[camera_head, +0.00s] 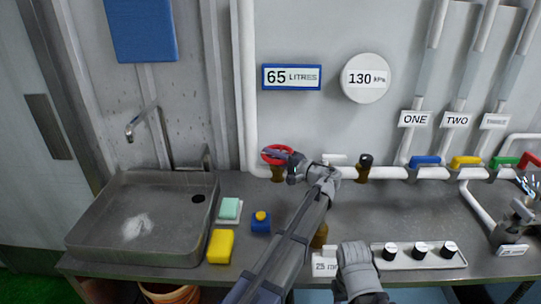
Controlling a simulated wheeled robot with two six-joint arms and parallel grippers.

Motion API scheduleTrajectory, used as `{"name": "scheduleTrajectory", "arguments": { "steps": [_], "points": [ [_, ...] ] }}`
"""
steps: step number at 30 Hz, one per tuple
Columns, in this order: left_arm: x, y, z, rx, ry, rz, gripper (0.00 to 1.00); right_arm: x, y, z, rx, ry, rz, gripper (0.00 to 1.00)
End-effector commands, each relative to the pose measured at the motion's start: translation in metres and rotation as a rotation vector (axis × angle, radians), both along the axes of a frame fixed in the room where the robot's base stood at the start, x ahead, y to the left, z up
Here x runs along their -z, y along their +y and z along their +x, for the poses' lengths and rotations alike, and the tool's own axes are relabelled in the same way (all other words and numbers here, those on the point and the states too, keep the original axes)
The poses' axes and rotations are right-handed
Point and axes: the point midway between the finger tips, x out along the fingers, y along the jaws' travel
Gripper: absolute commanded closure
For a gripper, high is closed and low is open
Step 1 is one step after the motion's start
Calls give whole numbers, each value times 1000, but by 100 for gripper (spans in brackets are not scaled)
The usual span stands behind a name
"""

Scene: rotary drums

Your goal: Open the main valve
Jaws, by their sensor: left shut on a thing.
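A red round valve handle (270,150) sits on a brass body at the left end of the white horizontal pipe, behind the counter. I take it for the main valve; no label on it shows. My left gripper (284,157) reaches over the counter from the lower middle and is shut on the red handle at its right side. The fingers and wrist hide part of the handle. My right gripper cannot be made out; only a grey arm part of mine shows at the bottom middle.
Blue (425,160), yellow (465,161) and green (503,161) handles line the pipe at right. A metal sink (85,225), a yellow sponge (220,246) and a knob panel (403,262) are on the counter.

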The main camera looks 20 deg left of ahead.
Motion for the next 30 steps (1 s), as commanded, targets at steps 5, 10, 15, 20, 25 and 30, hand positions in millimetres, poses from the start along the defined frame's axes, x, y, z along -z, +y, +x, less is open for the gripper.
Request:
{"name": "scheduleTrajectory", "arguments": {
  "steps": [5,10,15,20,25,30],
  "points": [
    [1,-4,2,-136,0,-1,100,0,0,0,0,0,0,50],
    [1,-5,-1,-236,0,-1,100,0,0,0,0,0,0,50],
    [1,-6,-4,-303,0,-1,100,0,0,0,0,0,0,50],
    [1,-6,-5,-338,-1,-1,100,0,0,0,0,0,0,50],
    [1,-6,-6,-352,0,-1,100,0,0,0,0,0,0,50],
    [1,-6,-7,-354,-1,-1,100,0,0,0,0,0,0,50]
  ]
}}
